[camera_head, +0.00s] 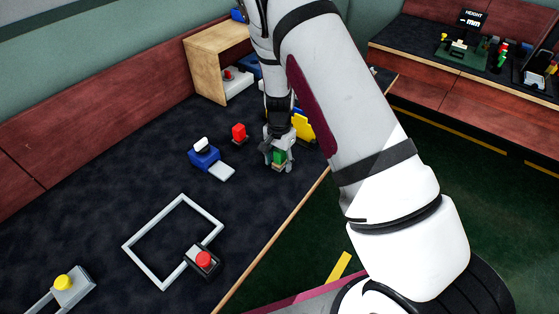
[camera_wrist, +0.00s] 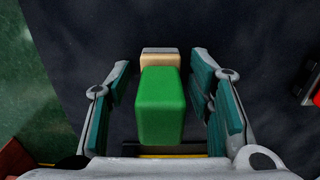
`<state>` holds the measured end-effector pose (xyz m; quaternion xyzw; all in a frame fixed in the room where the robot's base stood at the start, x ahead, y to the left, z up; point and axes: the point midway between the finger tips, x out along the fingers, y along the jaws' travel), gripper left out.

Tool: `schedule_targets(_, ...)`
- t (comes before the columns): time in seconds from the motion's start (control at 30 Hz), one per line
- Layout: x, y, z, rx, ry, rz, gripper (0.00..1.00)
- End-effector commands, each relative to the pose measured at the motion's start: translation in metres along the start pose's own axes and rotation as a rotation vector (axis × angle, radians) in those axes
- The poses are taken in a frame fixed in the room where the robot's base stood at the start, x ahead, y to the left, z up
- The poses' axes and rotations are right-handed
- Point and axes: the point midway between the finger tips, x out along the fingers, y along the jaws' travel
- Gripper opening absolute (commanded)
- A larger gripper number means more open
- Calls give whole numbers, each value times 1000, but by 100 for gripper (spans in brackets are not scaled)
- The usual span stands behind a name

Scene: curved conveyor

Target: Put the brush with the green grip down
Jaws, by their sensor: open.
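The brush with the green grip (camera_wrist: 160,105) stands on the dark work surface between the fingers of my gripper (camera_wrist: 162,100). In the wrist view its green block is in front and a tan and grey part shows behind it. Gaps show between the brush and both finger pads, so the gripper is open around it and not touching it there. In the head view my gripper (camera_head: 278,158) is low at the surface near its right edge, with the green grip (camera_head: 279,157) partly hidden by the fingers.
A red block-like item (camera_head: 239,133) and a blue item with a white plate (camera_head: 205,155) lie to the left. Yellow pieces (camera_head: 303,128) are close behind my gripper. A grey square frame (camera_head: 150,265) and a red button box (camera_head: 203,262) are nearer. A wooden shelf (camera_head: 205,60) stands behind.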

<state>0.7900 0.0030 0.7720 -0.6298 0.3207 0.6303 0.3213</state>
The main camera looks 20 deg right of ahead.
Motion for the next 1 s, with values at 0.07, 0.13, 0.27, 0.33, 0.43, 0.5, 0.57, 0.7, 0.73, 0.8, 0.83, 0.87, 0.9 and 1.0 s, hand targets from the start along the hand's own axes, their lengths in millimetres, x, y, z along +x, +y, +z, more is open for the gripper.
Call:
schedule_targets(0.07,-11,-1,0,-1,2,-4,48)
schedule_targets(0.13,-22,-1,-1,-2,3,-4,48)
schedule_targets(0.27,-50,-1,0,-1,3,-5,48)
schedule_targets(0.33,-65,-1,0,-2,3,-5,48)
schedule_targets(0.43,-84,-1,0,-1,3,-4,48)
schedule_targets(0.5,-96,-1,0,-1,2,-4,48)
schedule_targets(0.57,-103,-1,0,-1,2,-4,48)
schedule_targets(0.7,-115,0,0,-1,1,-2,48)
schedule_targets(0.73,-117,0,0,-1,1,-1,48)
schedule_targets(0.8,-119,0,0,0,1,-1,48)
schedule_targets(0.83,-119,0,0,0,1,-1,48)
schedule_targets(0.87,-120,0,0,-1,1,-2,48)
schedule_targets(0.9,-123,0,0,-3,0,-5,48)
schedule_targets(1.0,-139,3,5,-25,-7,-24,48)
